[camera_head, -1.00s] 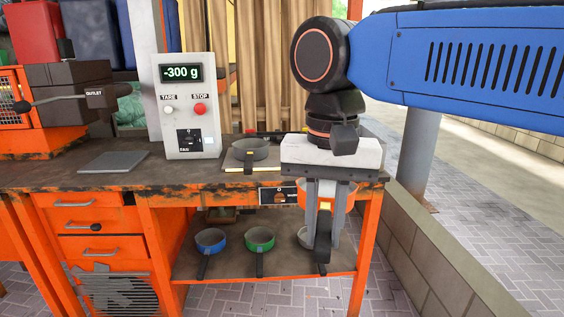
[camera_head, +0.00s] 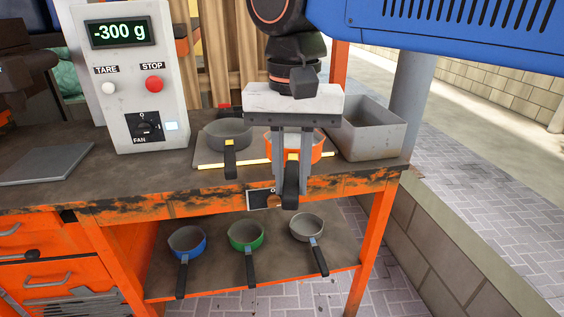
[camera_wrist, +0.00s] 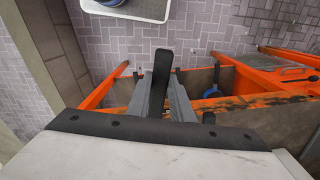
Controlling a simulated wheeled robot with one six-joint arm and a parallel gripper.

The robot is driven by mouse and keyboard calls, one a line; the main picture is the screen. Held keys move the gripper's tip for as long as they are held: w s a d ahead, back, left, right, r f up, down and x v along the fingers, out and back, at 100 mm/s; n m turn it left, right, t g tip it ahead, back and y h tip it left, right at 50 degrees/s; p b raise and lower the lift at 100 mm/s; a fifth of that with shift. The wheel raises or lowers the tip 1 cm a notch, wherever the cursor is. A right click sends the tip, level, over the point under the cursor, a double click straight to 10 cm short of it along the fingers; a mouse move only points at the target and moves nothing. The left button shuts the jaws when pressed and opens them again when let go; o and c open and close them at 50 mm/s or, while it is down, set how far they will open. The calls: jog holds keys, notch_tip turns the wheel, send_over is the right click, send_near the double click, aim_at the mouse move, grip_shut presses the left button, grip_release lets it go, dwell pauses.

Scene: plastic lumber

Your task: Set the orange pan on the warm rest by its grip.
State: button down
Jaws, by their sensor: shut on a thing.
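My gripper (camera_head: 291,190) is shut on the black grip (camera_head: 290,177) of the orange pan (camera_head: 318,150). The wrist view shows the grip (camera_wrist: 159,80) between my gripper's fingers (camera_wrist: 158,108). The pan is upright at the right part of the warm rest (camera_head: 208,160), a flat pale plate with yellow marks on the bench. My fingers hide part of the pan. I cannot tell whether its base touches the plate. A grey pan (camera_head: 228,136) sits on the plate's left part, grip toward the front.
A grey bin (camera_head: 372,130) stands close right of the orange pan. The control box (camera_head: 135,75), reading -300 g, stands at left. Blue (camera_head: 187,240), green (camera_head: 246,236) and grey-white (camera_head: 307,228) pans sit on the lower shelf.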

jog(key=shift+w+a+f, duration=0.1)
jog(key=shift+w+f, duration=0.1)
jog(key=shift+w, duration=2.65)
jog(key=shift+w+f, duration=0.15)
jog(key=shift+w, duration=2.65)
jog(key=shift+w+a+f, duration=0.1)
jog(key=shift+w+f, duration=0.1)
jog(key=shift+w, duration=2.65)
jog(key=shift+f, duration=1.25)
jog(key=c, duration=1.5)
grip_release()
